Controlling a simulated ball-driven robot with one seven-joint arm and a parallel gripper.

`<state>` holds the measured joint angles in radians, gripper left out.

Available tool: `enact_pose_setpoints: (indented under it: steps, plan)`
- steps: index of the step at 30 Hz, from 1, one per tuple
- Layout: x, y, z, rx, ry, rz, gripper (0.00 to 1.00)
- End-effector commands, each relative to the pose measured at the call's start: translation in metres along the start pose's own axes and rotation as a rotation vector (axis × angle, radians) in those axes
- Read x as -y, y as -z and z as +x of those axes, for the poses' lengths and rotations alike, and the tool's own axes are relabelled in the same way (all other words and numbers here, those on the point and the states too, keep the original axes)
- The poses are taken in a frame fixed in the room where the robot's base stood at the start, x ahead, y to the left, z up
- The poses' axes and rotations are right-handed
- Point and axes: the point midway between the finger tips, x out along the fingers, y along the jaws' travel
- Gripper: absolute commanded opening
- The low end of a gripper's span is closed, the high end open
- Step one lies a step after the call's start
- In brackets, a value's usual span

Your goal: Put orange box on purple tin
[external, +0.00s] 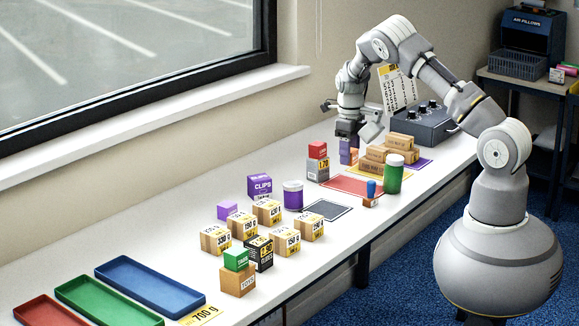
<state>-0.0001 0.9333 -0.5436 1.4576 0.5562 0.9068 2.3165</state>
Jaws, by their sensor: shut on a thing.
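A small orange box (354,157) shows under my gripper (349,149), beside a purple surface. My gripper points down and is shut on the orange box, low over the far part of the table; the fingers partly hide the box, and I cannot tell whether it touches the table. The purple tin (293,197) is a short cylinder with a pale lid, standing upright mid-table, to the left of my gripper and nearer the camera. Nothing rests on its lid.
A red box on a grey box (318,170) stands between my gripper and the tin. A green cylinder (393,175), a stamp (371,194) and cardboard boxes (371,161) stand to the right. A purple CLIPS box (260,186) and several cartons stand left of the tin. Trays (150,286) lie front left.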

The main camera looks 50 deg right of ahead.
Motion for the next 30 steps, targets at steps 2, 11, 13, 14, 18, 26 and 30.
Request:
enact_pose_setpoints:
  steps: [2, 11, 13, 14, 18, 26, 30]
  plan:
    - [0.000, 0.000, -0.011, 0.001, 0.000, 0.000, 0.14]
    - [-0.029, 0.003, -0.022, 0.003, -0.001, -0.037, 0.14]
    - [-0.056, 0.008, -0.026, 0.004, -0.001, -0.071, 0.14]
    - [-0.069, 0.011, -0.028, 0.004, -0.001, -0.089, 0.14]
    - [-0.130, 0.035, -0.035, 0.004, -0.001, -0.176, 0.14]
    - [-0.190, 0.074, -0.040, 0.000, 0.000, -0.273, 0.14]
    - [-0.193, 0.077, -0.039, 0.000, 0.001, -0.280, 0.14]
